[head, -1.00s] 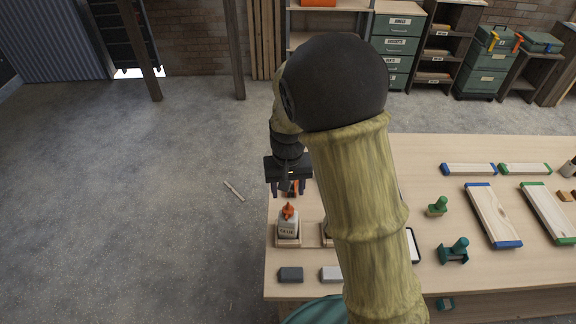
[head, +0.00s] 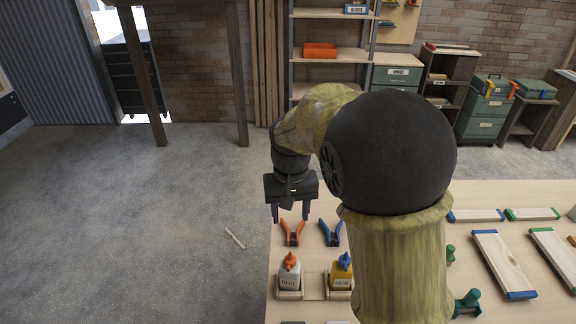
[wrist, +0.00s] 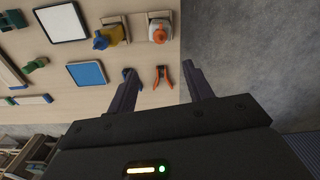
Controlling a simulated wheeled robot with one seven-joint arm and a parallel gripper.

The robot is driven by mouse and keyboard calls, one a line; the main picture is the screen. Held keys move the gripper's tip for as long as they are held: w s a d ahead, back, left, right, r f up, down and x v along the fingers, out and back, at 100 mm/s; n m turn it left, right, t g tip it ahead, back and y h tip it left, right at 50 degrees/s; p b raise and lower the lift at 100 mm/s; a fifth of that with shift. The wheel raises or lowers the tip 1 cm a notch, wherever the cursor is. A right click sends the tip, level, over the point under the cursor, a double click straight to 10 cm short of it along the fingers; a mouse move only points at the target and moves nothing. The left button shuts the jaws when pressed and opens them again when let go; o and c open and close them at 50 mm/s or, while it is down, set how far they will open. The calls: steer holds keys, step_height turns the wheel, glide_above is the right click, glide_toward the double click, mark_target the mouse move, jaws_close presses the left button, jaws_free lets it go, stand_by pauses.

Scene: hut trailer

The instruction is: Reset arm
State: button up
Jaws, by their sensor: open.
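My gripper (head: 290,213) is open and empty. In the head view it hangs at the left edge of the workbench (head: 310,258), above and behind the orange-handled pliers (head: 292,232). In the wrist view my gripper's two fingers (wrist: 163,92) stand wide apart, with the orange-handled pliers (wrist: 163,76) and blue-handled pliers (wrist: 131,77) seen beyond them on the bench. My arm hides part of the bench in the head view.
A white glue bottle (head: 290,272) and a yellow glue bottle (head: 341,270) stand in wooden holders. Boards with blue (head: 502,262) and green ends lie at right. A light stick (head: 235,238) lies on the floor. Open floor is at left; shelves and cabinets stand behind.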

steer(key=s+d+f+m+t, duration=0.1)
steer(key=s+d+f, duration=0.4)
steer(key=s+d, duration=0.7)
steer(key=shift+d+f+t, duration=0.2)
steer(key=shift+d+t, duration=0.55)
steer(key=shift+t, duration=0.05)
